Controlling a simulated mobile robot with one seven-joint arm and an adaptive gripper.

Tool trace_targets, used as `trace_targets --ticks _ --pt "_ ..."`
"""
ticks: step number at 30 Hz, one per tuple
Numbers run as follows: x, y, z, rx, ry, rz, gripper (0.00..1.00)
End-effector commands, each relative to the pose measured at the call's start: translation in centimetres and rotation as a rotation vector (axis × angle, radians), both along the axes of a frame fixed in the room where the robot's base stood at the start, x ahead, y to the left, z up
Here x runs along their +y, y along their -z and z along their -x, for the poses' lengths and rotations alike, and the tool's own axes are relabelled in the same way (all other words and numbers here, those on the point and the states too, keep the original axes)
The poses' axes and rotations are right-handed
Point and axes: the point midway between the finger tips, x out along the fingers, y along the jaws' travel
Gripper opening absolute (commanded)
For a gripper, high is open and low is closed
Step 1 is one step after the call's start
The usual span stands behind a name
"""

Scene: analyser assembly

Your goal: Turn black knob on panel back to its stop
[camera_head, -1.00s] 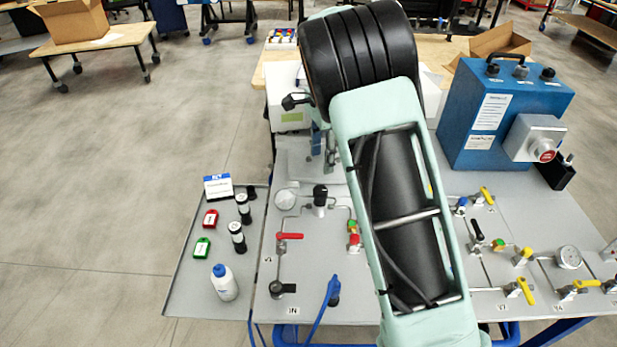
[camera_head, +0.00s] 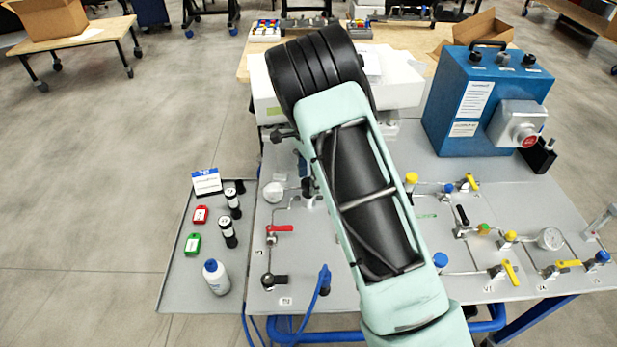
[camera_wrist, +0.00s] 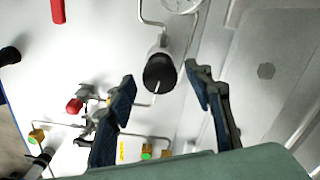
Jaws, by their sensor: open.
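The black knob (camera_wrist: 160,75) stands on a pale metal fitting on the panel, in the middle of the wrist view. A thin white line on its face runs roughly up and down in that picture. In the head view the same knob (camera_head: 308,187) is partly hidden by my arm. My gripper (camera_wrist: 161,79) is open, its two dark blue fingers either side of the knob in the picture. Gaps show between fingers and knob, and the gripper holds nothing. How far the fingertips are from the knob in depth I cannot tell. My arm mostly hides the gripper in the head view.
A round gauge (camera_head: 274,192) and a red-handled valve (camera_head: 281,229) are close to the knob. A red knob (camera_wrist: 74,105) and thin pipes show near the left finger. A blue box (camera_head: 485,105) stands at the panel's back right. A side tray (camera_head: 190,280) holds small items.

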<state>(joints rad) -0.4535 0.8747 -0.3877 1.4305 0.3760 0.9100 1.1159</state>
Motion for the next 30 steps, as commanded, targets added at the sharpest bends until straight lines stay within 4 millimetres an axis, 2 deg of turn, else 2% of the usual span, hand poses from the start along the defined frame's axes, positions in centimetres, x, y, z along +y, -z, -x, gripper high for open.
trace_targets --ticks 3,14,23,30 --pt "-0.01 -0.02 0.00 0.000 0.000 0.000 0.46" --pt "-0.01 -0.07 -0.01 0.000 0.000 0.000 0.07" --pt "0.01 -0.04 -0.03 -0.001 -0.032 -0.001 0.05" --pt "-0.02 0.06 -0.06 -0.001 -0.160 -0.002 0.05"
